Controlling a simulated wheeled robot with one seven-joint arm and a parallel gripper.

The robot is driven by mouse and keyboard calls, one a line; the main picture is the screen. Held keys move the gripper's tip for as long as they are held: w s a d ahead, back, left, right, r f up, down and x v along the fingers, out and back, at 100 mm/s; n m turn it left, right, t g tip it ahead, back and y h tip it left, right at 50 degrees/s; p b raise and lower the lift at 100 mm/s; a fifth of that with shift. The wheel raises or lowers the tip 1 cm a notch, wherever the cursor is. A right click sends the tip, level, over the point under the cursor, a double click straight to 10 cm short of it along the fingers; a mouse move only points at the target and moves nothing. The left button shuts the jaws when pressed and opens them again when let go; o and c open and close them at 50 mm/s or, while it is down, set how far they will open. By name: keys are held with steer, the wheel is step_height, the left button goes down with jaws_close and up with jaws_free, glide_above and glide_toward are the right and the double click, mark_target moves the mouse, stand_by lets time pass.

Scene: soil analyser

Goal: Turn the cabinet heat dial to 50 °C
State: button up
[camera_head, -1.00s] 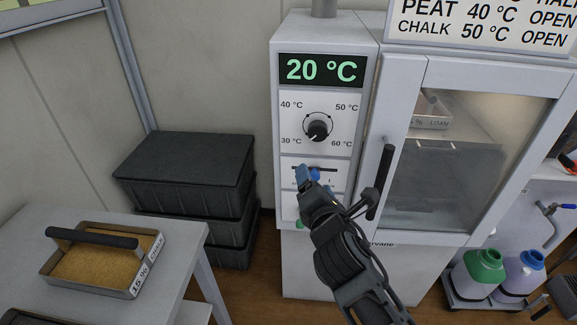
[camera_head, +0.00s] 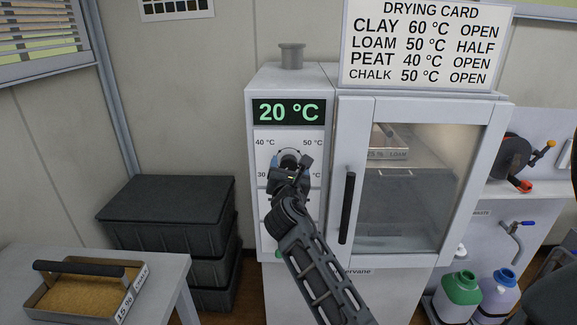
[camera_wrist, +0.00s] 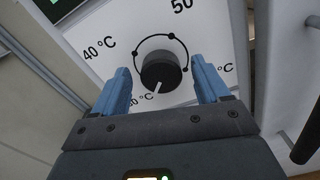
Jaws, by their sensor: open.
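The heat dial is a black knob on the white panel of the grey cabinet (camera_head: 256,210). In the wrist view the dial (camera_wrist: 161,70) has a white pointer line aimed down and slightly left, by the partly hidden 30 °C mark. My gripper (camera_wrist: 165,84) is open, its two blue fingers on either side of the dial, apart from it. In the head view my gripper (camera_head: 290,165) covers most of the dial. The green display (camera_head: 288,112) reads 20 °C. The 50 °C label (camera_head: 313,143) is at the dial's upper right.
The glass-doored oven with a black vertical handle (camera_head: 347,208) stands just right of the dial panel. A drying card (camera_head: 427,45) stands on top. Black crates (camera_head: 165,215) and a table with a soil tray (camera_head: 85,290) are at left.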

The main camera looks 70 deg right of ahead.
steer(key=shift+w+d, duration=0.15)
steer(key=shift+d, duration=0.25)
steer(key=shift+c, duration=0.3)
steer(key=c, duration=1)
